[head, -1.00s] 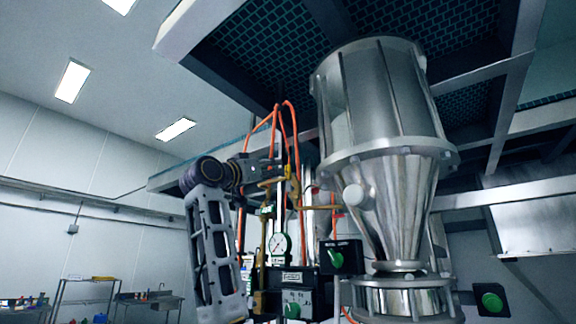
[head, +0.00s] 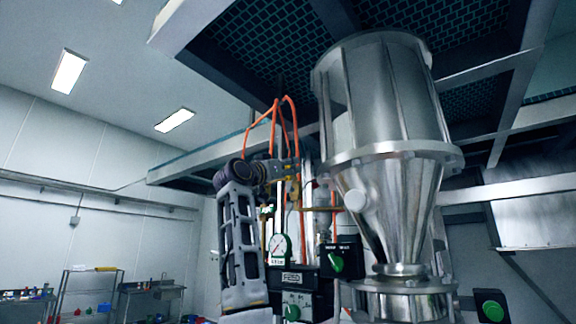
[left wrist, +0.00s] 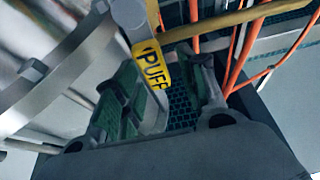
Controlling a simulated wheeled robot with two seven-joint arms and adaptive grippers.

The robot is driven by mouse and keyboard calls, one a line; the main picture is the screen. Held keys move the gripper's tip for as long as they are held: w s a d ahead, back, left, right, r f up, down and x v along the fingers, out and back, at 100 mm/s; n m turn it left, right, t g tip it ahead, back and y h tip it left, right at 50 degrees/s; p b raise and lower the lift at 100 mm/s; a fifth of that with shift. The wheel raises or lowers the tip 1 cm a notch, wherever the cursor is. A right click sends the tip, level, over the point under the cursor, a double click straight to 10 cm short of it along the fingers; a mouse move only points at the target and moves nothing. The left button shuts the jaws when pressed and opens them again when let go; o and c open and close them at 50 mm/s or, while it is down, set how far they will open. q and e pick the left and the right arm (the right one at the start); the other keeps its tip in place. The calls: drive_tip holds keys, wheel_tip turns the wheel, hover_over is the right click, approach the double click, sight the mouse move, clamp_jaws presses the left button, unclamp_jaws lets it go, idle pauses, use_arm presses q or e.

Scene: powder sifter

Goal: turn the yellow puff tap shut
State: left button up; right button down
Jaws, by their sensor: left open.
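The yellow puff tap (left wrist: 151,64), its handle lettered "PUFF", shows at the upper middle of the left wrist view. My left gripper (left wrist: 162,72) is open, with one green-padded finger on each side of the handle's lower end. I cannot tell how far the handle reaches in between the fingers, or whether either one touches it. In the head view my left gripper (head: 288,170) is at the pipework left of the steel hopper, and the tap is mostly hidden there. My right gripper is not in view.
The steel hopper (head: 385,110) stands close on the right. Orange hoses (head: 274,122) hang around the gripper. A pressure gauge (head: 280,247) and a control box with a green knob (head: 337,263) sit below. A shelf rack (head: 88,290) stands far left.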

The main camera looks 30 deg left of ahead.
use_arm(q)
drive_tip(key=shift+w+r, duration=0.15)
drive_tip(key=shift+w, duration=0.15)
clamp_jaws()
idle(0.3)
